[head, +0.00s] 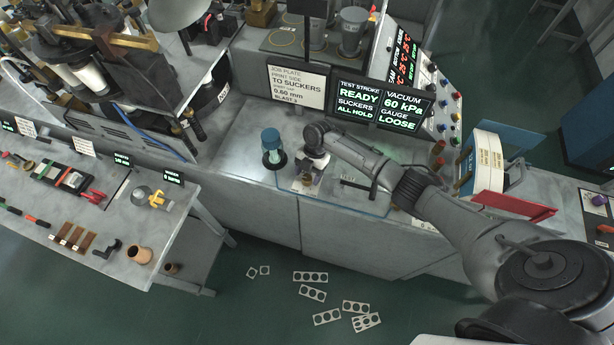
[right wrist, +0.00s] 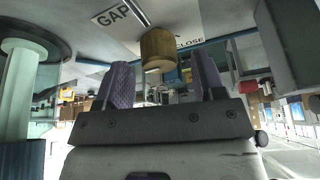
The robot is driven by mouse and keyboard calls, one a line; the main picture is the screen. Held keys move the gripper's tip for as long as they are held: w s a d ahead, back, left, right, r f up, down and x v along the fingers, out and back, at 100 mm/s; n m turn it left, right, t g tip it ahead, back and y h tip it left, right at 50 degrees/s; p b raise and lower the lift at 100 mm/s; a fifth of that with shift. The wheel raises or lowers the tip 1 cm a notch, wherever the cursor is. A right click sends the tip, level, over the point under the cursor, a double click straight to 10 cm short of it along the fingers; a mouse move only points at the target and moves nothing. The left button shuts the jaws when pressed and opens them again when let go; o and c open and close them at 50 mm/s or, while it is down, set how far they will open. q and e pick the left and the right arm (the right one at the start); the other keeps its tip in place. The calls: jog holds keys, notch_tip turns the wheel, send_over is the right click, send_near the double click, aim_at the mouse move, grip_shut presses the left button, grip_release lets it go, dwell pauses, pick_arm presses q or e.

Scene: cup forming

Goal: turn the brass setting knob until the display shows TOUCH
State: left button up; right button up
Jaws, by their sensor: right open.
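The brass knob (right wrist: 158,48) shows in the right wrist view below a label with GAP and CLOSE on it. My right gripper (right wrist: 163,76) is open, with its two ridged fingers apart, one to each side of the knob's line. The knob sits just beyond the fingertips, and I see no contact. In the head view my right gripper (head: 309,174) is low over the grey bench and largely hides the knob. The display (head: 383,106) reads GAUGE LOOSE, with READY, ALL HOLD and 60 kPa. My left gripper is not in view.
A blue-capped cylinder (head: 271,146) stands left of my right gripper. A sign plate (head: 297,85) stands behind it. A sloped button panel (head: 436,103) and a red tray (head: 508,207) are to the right. Flat punched pieces (head: 311,277) lie on the floor.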

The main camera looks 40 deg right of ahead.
jog(key=shift+s+a+f, duration=0.1)
jog(key=shift+a+f, duration=0.15)
jog(key=shift+f, duration=0.4)
jog(key=shift+a+f, duration=0.1)
jog(key=shift+f, duration=0.15)
jog(key=c, duration=0.9)
